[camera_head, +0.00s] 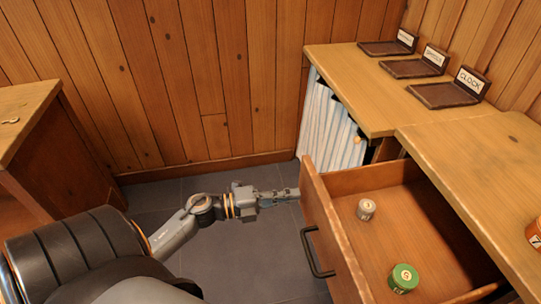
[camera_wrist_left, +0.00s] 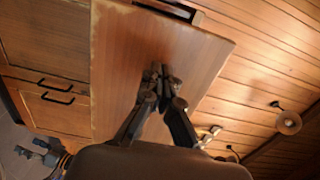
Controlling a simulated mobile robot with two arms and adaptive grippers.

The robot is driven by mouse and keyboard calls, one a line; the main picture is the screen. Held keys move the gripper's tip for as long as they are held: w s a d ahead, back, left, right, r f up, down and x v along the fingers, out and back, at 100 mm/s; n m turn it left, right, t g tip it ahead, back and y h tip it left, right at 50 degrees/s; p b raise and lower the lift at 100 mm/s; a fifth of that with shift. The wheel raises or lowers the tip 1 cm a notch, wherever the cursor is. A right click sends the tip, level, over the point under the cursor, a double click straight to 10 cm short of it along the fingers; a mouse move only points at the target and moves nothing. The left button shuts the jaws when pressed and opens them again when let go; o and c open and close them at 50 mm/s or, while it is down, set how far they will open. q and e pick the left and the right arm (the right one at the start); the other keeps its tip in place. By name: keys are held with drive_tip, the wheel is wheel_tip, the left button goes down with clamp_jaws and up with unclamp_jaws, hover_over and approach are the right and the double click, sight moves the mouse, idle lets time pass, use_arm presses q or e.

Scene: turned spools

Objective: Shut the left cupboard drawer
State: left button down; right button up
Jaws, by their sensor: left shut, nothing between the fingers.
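The cupboard drawer (camera_head: 345,248) stands pulled out on the right, with a dark handle (camera_head: 313,252) on its front. A pale grey spool (camera_head: 366,209) and a green-topped spool (camera_head: 404,278) stand inside it. My left gripper (camera_head: 296,192) is shut and empty at the far end of the drawer front. I cannot tell whether the fingers touch the panel.
The cupboard top (camera_head: 375,98) carries several dark labelled stands, one reading CLOCK (camera_head: 445,94). A striped curtain (camera_head: 330,125) hangs below it. Another wooden piece of furniture (camera_head: 35,150) stands at left. Grey floor (camera_head: 250,250) lies open between them.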

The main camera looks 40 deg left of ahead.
use_arm(q)
drive_tip(key=shift+w+d, duration=0.4)
drive_tip(key=shift+w, duration=0.1)
